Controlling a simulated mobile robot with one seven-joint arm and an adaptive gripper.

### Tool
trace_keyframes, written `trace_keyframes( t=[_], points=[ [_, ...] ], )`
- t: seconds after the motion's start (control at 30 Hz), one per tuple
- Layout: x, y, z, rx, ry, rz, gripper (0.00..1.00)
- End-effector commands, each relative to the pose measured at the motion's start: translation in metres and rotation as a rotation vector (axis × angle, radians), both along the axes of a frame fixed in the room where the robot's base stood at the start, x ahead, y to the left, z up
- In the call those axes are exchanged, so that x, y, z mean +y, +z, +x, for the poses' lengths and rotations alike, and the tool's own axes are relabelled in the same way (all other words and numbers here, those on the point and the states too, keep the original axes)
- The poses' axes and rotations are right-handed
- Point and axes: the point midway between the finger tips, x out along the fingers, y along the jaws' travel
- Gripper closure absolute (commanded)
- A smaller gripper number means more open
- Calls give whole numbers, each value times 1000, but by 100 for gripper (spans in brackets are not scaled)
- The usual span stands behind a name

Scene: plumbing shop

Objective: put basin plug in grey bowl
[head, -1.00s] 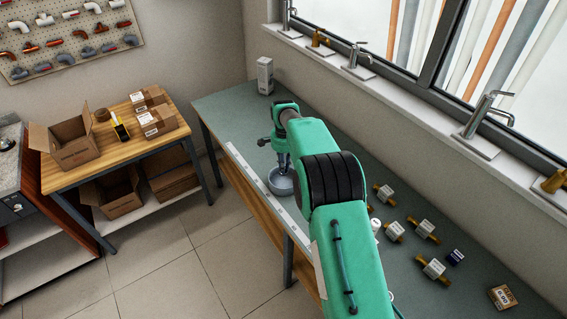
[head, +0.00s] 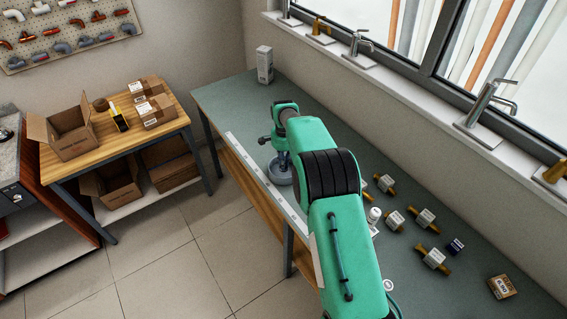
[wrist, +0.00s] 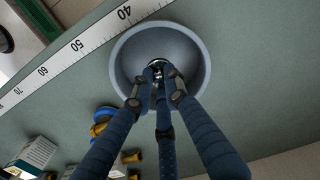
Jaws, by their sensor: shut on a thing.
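The grey bowl (head: 283,178) stands on the green-grey bench near its front edge, partly hidden by my arm in the head view. In the wrist view the bowl (wrist: 118,62) is seen from above. The three blue fingers of my gripper (wrist: 159,72) reach over the bowl's opening, with their tips close together. They are shut on a small dark thing with a light edge, the basin plug (wrist: 157,62), mostly hidden by the fingertips. Whether the plug touches the bowl's floor I cannot tell. In the head view my gripper (head: 282,160) points down at the bowl.
A white ruler strip (wrist: 75,45) runs along the bench's front edge beside the bowl. Several brass fittings with white labels (head: 424,218) lie to the right of my arm. A white box (head: 264,65) stands at the bench's far end. Taps (head: 483,110) line the sill.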

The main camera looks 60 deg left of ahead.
Motion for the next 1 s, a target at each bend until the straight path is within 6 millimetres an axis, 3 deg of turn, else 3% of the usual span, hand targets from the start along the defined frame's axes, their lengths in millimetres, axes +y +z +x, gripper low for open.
trace_keyframes(
  t=[0.07,0.1,0.2,1.0],
  points=[
    [0,0,0,0,0,0,100],
    [0,0,0,0,0,0,82],
    [0,0,0,0,0,0,64],
    [0,7,0,0,0,0,64]
  ],
)
